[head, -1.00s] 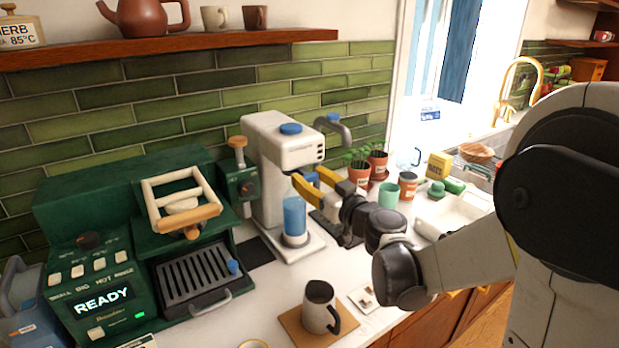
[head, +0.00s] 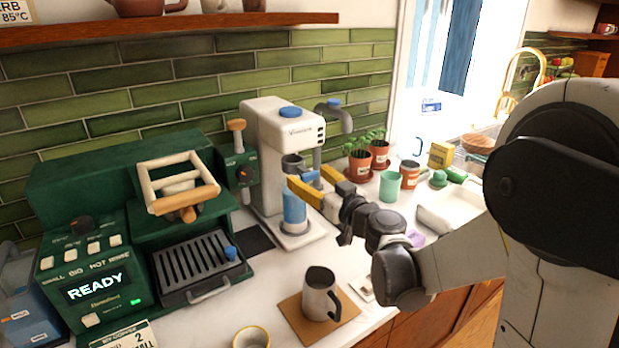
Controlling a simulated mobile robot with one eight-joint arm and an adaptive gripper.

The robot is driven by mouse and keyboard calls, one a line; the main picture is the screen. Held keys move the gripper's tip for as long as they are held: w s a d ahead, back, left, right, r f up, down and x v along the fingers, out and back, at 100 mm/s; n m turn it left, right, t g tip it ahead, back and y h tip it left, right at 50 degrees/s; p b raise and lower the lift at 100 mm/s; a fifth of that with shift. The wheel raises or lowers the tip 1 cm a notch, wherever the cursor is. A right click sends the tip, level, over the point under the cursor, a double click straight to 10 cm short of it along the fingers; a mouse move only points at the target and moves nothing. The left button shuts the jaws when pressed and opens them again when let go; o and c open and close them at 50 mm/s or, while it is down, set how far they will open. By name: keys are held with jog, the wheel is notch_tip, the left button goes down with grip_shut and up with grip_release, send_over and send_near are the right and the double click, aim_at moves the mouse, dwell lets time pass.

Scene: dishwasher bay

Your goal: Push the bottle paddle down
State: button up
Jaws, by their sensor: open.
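The white dispenser machine (head: 282,150) stands against the tiled wall, with a blue cap on top. A bottle with blue liquid (head: 294,209) stands upright on its base. My gripper (head: 309,176) is open, its yellow fingers in front of the machine. One finger crosses the upper part of the bottle in the picture; I cannot tell whether it touches. A small blue part (head: 309,177) shows between the fingers; I cannot tell whether it is the bottle paddle. The fingers partly hide the bottle's top and the machine's front.
A green coffee machine (head: 92,195) with a drip tray stands at left. A grey mug (head: 318,292) sits on a brown mat in front. Potted plants (head: 360,165) and a green cup (head: 389,187) stand behind my gripper. A grey tap (head: 335,118) is beside the machine.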

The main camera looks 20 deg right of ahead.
jog(key=v, duration=1.2)
jog(key=s+a+f+g, duration=0.5)
jog(key=s+a+g, duration=0.15)
jog(key=a, duration=0.25)
jog(key=s+d+f+m+g+h, duration=0.1)
jog(key=s+d+f+g+h, duration=0.1)
jog(key=s, duration=0.4)
jog(key=s+d+f+m+g+h, duration=0.1)
jog(key=s+d+m+h, duration=0.1)
jog(key=s, duration=0.4)
jog(key=shift+s+d+f+m+g+h, duration=0.2)
jog(key=shift+d+f+m+g+h, duration=0.15)
jog(key=shift+d+h, duration=0.45)
